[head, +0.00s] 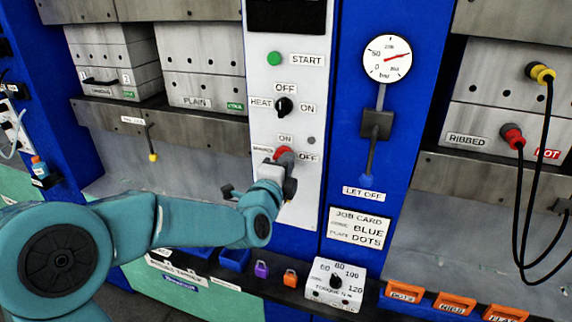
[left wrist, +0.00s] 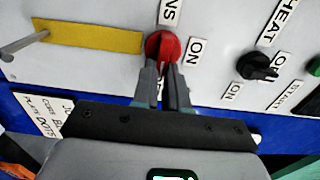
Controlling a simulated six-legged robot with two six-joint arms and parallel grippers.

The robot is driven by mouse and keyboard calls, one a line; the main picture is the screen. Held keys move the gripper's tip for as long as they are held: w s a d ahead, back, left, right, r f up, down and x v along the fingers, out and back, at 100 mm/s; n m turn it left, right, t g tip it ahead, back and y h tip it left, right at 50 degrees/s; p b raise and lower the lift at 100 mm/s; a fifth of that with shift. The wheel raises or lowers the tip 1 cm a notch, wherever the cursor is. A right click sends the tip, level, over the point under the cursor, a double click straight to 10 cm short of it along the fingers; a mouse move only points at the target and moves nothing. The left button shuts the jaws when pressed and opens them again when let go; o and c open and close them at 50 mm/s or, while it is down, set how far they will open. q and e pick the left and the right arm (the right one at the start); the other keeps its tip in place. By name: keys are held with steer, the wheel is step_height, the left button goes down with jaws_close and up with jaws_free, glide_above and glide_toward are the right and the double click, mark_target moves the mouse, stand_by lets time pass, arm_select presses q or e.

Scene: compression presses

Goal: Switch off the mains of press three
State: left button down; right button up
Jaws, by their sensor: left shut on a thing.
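The red mains switch knob (head: 284,153) sits on the white control panel (head: 272,215), with ON above it and OFF to its right. My left gripper (head: 284,168) reaches it from below in the head view and is shut on it. The red knob (left wrist: 163,46) also shows in the left wrist view between the two fingertips (left wrist: 162,66) of my left gripper. The fingers partly cover the knob and the OFF label, so I cannot tell which way the knob points. No press number is readable. My right gripper is not in view.
Above the mains knob are the black heat switch (head: 284,107) and green start button (head: 274,59). A pressure gauge (head: 387,58) and let-off lever (head: 368,160) are right. A torque box (head: 334,284) stands below. The wrist view shows a yellow strip (left wrist: 90,37) beside the knob.

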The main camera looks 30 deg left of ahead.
arm_select(q)
steer(key=c, duration=1.2)
jaws_free()
steer(key=shift+o, duration=0.2)
steer(key=b+v, duration=0.3)
steer(key=v, duration=1.3)
steer(key=shift+s+b, duration=0.2)
steer(key=shift+b, duration=0.2)
steer(key=shift+f, duration=0.1)
